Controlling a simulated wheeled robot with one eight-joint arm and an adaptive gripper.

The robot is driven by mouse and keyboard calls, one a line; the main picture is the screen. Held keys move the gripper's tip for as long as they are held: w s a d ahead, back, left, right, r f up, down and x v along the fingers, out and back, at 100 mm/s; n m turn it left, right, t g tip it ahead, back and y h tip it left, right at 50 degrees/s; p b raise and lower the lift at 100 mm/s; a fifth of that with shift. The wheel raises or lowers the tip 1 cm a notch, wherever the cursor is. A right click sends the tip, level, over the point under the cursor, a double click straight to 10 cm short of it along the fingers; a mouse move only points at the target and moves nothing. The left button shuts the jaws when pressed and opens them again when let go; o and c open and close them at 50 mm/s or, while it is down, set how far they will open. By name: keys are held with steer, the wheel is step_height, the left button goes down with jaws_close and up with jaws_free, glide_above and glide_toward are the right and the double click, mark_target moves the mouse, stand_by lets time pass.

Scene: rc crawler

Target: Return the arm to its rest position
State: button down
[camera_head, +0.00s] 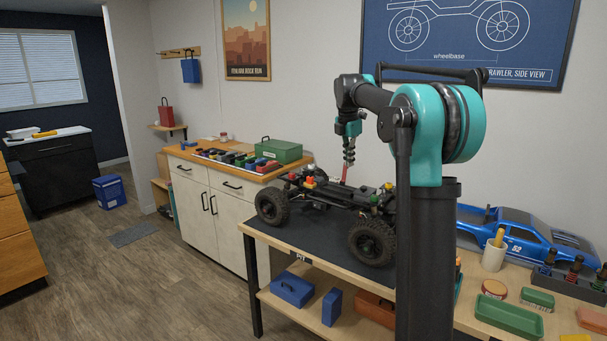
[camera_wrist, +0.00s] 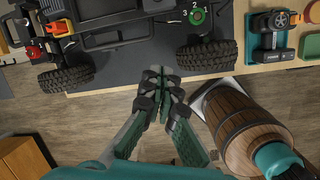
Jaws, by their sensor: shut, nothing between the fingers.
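My arm is bent at the workbench, its teal and black joint high in the head view. My gripper (camera_head: 349,152) points downward, and in that view it overlaps the far side of the crawler chassis (camera_head: 330,192). My arm's column hides part of the bench in the head view.
A wooden barrel (camera_wrist: 240,122) stands right of my gripper in the wrist view. A handheld transmitter (camera_wrist: 272,35) lies at the bench's upper right. A blue truck body (camera_head: 525,235) and a pale cup (camera_head: 494,256) are on the bench. Open floor (camera_head: 150,260) is at left.

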steer(key=s+d+f+m+t, duration=0.1)
steer(key=s+f+m, duration=1.1)
steer(key=s, duration=0.8)
steer(key=s+d+f+m+y, duration=0.1)
steer(key=s+d+f+m, duration=0.1)
steer(key=s+f+m, duration=1)
steer(key=s+f, duration=0.7)
steer(key=s, duration=0.1)
steer(key=shift+t, duration=0.4)
steer(key=c, duration=2.3)
jaws_free()
steer(key=shift+s+d, duration=0.1)
